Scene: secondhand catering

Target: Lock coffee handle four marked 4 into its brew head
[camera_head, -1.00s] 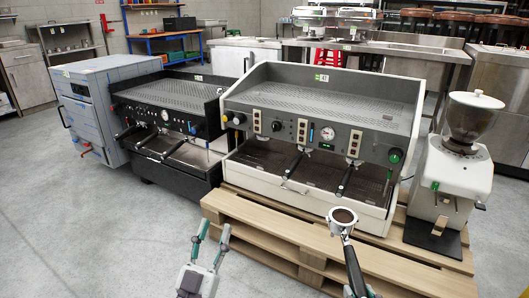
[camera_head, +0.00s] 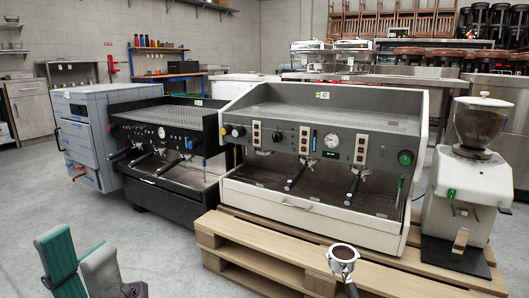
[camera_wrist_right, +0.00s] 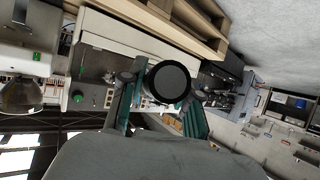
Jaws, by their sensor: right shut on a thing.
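The coffee handle (camera_head: 342,254) shows at the bottom of the head view, its metal basket facing up with dark brown coffee inside. No number on it can be read. In the right wrist view its round black handle end (camera_wrist_right: 167,82) sits between the green-padded fingers of my right gripper (camera_wrist_right: 160,90), which is shut on it. The cream coffee machine (camera_head: 320,207) stands behind it. Black handles hang at its middle head (camera_head: 303,163) and right head (camera_head: 360,171); its left head (camera_head: 263,152) shows none. My left gripper (camera_head: 80,255) is open and empty at lower left.
The cream machine stands on a wooden pallet (camera_head: 260,240), beside a white grinder (camera_head: 466,195) on the right. A black machine (camera_head: 165,150) and a blue-grey cabinet (camera_head: 85,125) stand to the left.

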